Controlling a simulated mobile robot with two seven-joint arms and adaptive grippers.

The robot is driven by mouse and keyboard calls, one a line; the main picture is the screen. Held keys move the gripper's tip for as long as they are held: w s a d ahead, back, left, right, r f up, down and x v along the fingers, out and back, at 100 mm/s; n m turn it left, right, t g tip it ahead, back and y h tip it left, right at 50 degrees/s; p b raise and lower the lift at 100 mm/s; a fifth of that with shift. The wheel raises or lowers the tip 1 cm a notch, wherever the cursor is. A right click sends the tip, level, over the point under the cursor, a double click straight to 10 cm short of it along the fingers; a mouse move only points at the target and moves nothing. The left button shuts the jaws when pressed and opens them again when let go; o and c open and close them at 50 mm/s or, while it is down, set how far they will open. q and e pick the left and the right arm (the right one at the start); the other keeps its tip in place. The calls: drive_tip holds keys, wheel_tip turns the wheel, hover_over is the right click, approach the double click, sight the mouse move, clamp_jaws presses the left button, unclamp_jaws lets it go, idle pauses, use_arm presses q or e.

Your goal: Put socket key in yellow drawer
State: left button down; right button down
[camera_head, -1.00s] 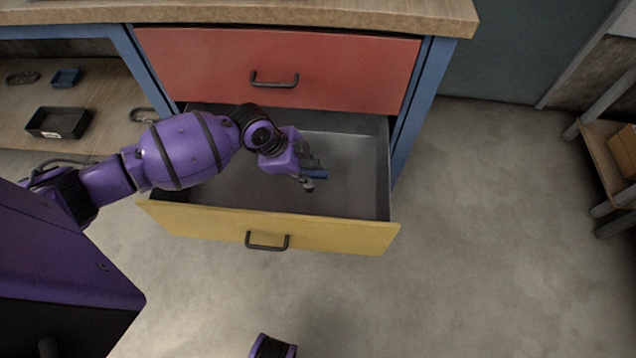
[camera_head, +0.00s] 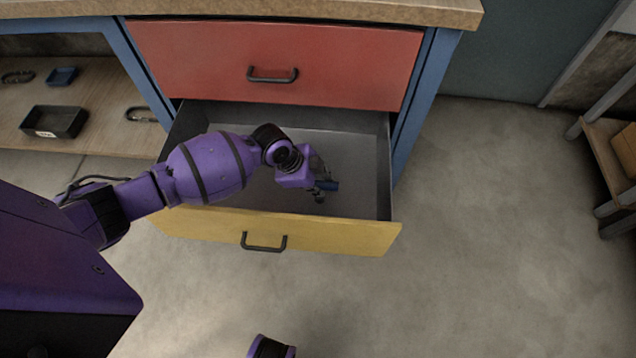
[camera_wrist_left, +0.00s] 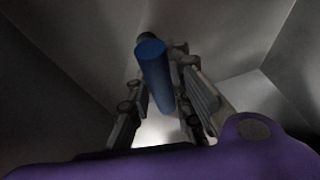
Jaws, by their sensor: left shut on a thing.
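The yellow drawer (camera_head: 330,233) is pulled open below the red drawer, and its grey inside shows. My left gripper (camera_head: 322,188) is over or within the drawer, right of its middle. It is shut on the socket key (camera_head: 329,185), which shows as a short blue piece at the fingers. In the left wrist view the socket key (camera_wrist_left: 155,75) is a blue cylinder with a darker end between the fingers, with grey drawer walls around it. Whether it touches the drawer floor cannot be told. My right gripper is not in view.
The shut red drawer (camera_head: 225,60) is above, under the wooden worktop (camera_head: 300,10). Black tray (camera_head: 55,121), blue tray (camera_head: 62,76) and a carabiner (camera_head: 141,114) lie on the shelf at left. The drawer's right part is empty.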

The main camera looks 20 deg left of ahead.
use_arm(q)
drive_tip(key=c, duration=1.6)
unclamp_jaws()
drive_tip(key=shift+a+r, duration=0.1)
drive_tip(key=shift+r, duration=0.35)
drive_tip(key=p+v, duration=0.3)
drive_tip(key=v, duration=0.8)
drive_tip(key=shift+s+a+r, duration=0.1)
drive_tip(key=shift+s+r, duration=0.05)
